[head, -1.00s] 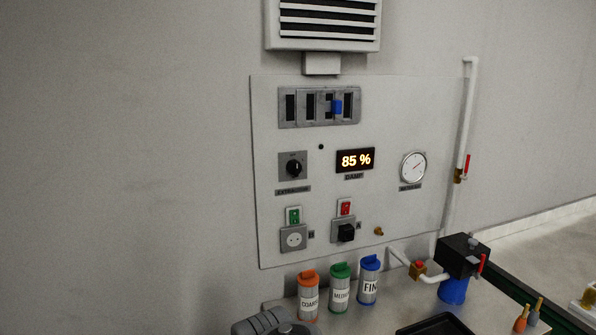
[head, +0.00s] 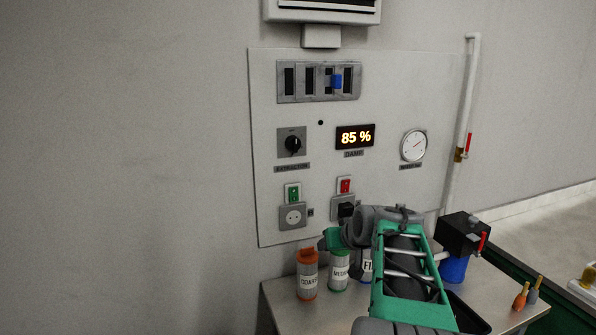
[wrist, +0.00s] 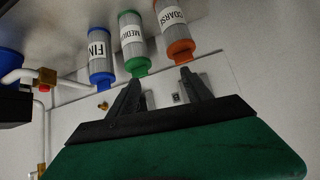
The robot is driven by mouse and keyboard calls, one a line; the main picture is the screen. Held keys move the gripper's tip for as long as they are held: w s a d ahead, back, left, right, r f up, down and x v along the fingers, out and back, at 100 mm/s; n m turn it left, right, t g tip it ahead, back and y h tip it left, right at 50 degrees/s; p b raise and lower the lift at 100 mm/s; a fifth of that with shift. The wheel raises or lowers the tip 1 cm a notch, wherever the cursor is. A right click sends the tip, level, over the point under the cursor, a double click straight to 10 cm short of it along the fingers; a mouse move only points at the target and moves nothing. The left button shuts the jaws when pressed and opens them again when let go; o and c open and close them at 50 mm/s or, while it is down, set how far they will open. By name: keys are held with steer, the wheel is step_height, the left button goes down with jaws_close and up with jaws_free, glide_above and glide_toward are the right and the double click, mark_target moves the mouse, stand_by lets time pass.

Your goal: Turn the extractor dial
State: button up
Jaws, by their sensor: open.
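The extractor dial (head: 292,143) is a black round knob on a grey square plate at the left of the white wall panel (head: 390,85) in the head view. A label reading EXTRACTOR sits below it. My arm reaches in from the lower right, with its end low in front of the canisters, below and right of the dial. My gripper (wrist: 162,82) shows in the wrist view with its two dark fingers apart and nothing between them. In the head view its fingertips are not clear. The dial is not seen in the wrist view.
Orange-lidded COARSE (head: 307,275), green-lidded MEDIUM (head: 339,272) and blue-lidded FINE (wrist: 100,52) canisters stand on the bench near my gripper. The wall left of the panel is bare.

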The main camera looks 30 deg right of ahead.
steer(key=w+a+r+n+t, duration=0.1)
steer(key=w+r+n+t, duration=0.35)
steer(key=r, duration=0.95)
steer(key=n+t, duration=0.1)
steer(key=t, duration=0.3)
glide_toward(296, 145)
steer(key=w, duration=0.2)
steer(key=w+p, duration=0.1)
steer(key=w, duration=0.1)
steer(key=w+d+p, duration=0.1)
steer(key=w, duration=0.2)
steer(key=w+p, duration=0.1)
steer(key=w, duration=0.1)
steer(key=shift+w+d, duration=0.35)
steer(key=shift+f, duration=0.1)
jaws_close()
